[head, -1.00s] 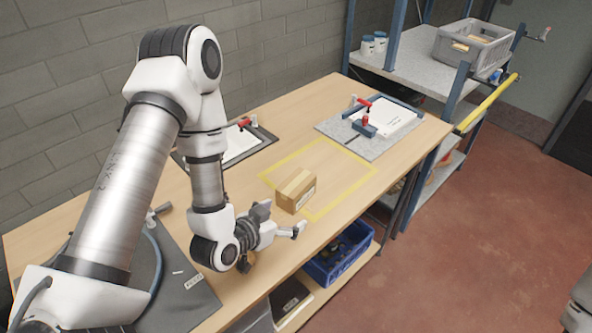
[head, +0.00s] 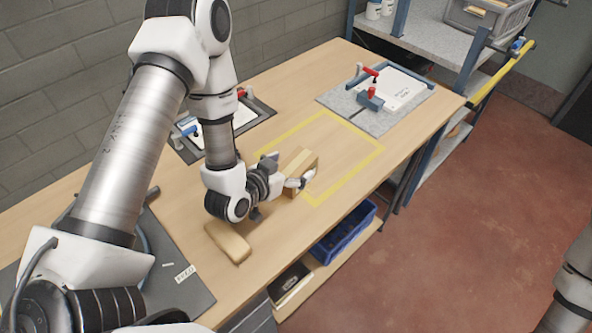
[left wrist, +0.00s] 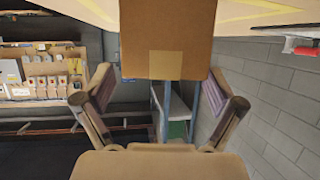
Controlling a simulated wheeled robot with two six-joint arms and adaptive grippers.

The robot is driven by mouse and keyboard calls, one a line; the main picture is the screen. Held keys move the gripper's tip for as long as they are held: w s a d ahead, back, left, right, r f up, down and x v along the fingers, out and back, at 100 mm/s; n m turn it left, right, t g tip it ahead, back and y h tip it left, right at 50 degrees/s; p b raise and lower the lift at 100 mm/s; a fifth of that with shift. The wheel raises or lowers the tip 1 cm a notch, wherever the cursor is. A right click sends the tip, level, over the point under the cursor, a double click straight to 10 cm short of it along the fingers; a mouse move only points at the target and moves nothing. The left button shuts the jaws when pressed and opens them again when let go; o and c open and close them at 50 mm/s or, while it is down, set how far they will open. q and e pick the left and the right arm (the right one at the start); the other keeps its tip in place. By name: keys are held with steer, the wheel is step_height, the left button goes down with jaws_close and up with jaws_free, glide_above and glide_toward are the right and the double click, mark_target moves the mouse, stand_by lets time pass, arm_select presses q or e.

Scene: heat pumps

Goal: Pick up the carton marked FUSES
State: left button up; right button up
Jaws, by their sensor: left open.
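A small brown carton (head: 302,160) with a paler tape strip stands on the wooden table, at the near-left part of the yellow taped outline. I cannot read any marking on it. My left gripper (head: 287,172) is open at the carton's near side, its fingers spread towards the carton's two sides and partly covering it. In the left wrist view the carton (left wrist: 167,35) fills the top middle, ahead of and between the open fingers (left wrist: 160,98). I cannot tell whether either finger touches it. My right gripper is out of view.
A tan block (head: 229,242) lies on the table (head: 270,222) below my left wrist. Clamped papers on a grey board (head: 372,112) stand at the back right. A blue crate (head: 343,232) sits on the lower shelf. The yellow outline (head: 345,170) is mostly clear.

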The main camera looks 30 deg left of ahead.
mark_target(298, 161)
arm_select(q)
steer(key=x, duration=0.4)
steer(key=shift+w+a+p, duration=0.15)
steer(key=shift+p, duration=0.25)
steer(key=shift+r, duration=0.1)
steer(key=c, duration=1.4)
